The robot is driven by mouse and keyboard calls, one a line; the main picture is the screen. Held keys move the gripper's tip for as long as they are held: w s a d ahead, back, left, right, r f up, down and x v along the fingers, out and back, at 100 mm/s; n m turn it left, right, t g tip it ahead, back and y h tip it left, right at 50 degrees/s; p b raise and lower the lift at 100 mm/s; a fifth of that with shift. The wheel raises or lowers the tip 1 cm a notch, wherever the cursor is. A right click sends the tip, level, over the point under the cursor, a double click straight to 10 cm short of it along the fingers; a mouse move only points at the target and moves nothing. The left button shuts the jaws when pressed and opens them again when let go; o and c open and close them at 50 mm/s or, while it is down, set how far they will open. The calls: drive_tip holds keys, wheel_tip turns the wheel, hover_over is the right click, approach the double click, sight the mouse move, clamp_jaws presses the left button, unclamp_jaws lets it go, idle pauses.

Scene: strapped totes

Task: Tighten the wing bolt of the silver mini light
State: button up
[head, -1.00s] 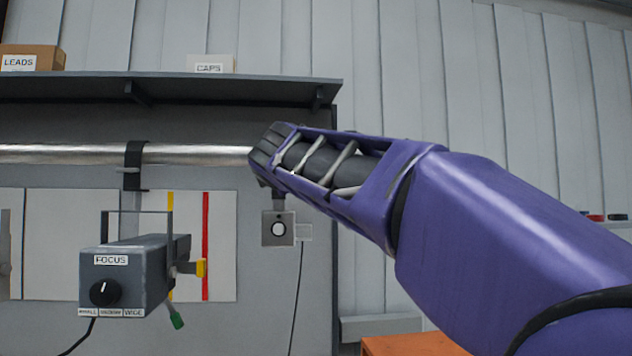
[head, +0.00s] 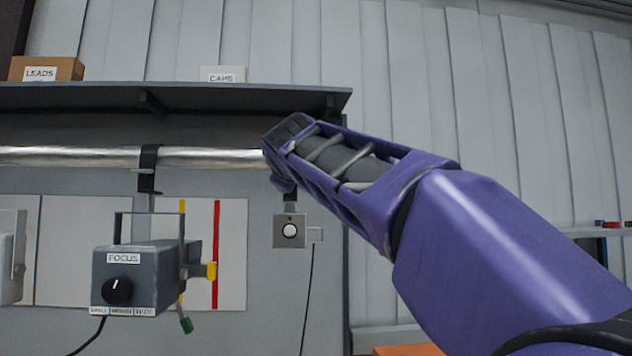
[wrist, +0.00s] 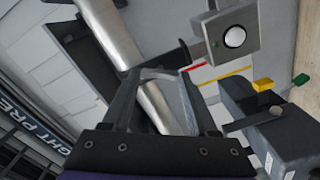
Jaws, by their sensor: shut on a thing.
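The silver mini light (head: 290,231), a small square box with a round white lens, hangs below the silver pipe (head: 215,157) near its right end. In the wrist view the mini light (wrist: 232,38) is just beyond the fingertips, to the upper right, on a dark clamp (wrist: 172,57) at the pipe. My gripper (wrist: 165,73) has its fingertips together at that clamp, shut on the wing bolt. The bolt is hidden between them. In the head view my purple arm covers the clamp and fingers.
A larger grey light (head: 140,280) marked FOCUS, with a yellow knob and green handle, hangs left of the mini light. A dark shelf (head: 160,97) with a LEADS box (head: 45,69) and CAPS box (head: 222,75) is above the pipe. A cable hangs below the mini light.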

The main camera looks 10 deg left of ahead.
drive_tip(key=shift+m+b, duration=1.15)
drive_tip(key=shift+m, duration=3.95)
drive_tip(key=o, duration=1.4)
